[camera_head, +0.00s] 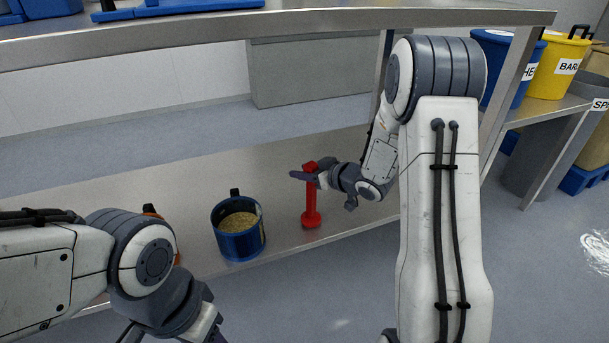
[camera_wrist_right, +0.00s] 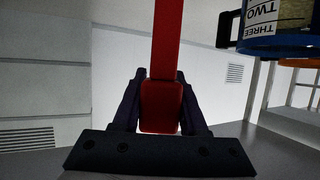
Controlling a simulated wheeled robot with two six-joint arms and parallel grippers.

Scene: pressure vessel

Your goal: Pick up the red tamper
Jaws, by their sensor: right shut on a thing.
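The red tamper (camera_head: 311,205) stands upright at the lower shelf, with its wider foot at the bottom, right of the blue pot. My right gripper (camera_head: 307,177) is shut around its upper end, coming in from the right. In the right wrist view the red tamper (camera_wrist_right: 165,60) runs up between the two dark fingers of my right gripper (camera_wrist_right: 160,105). I cannot tell whether its foot touches the shelf. My left arm is at the lower left of the head view; its gripper fingers are mostly cut off by the bottom edge.
A blue pot (camera_head: 240,246) of grainy material stands on the metal lower shelf (camera_head: 120,198), left of the tamper. An orange thing is partly hidden behind my left arm. The upper shelf (camera_head: 300,22) overhangs. Blue and yellow buckets (camera_head: 553,70) stand at the right.

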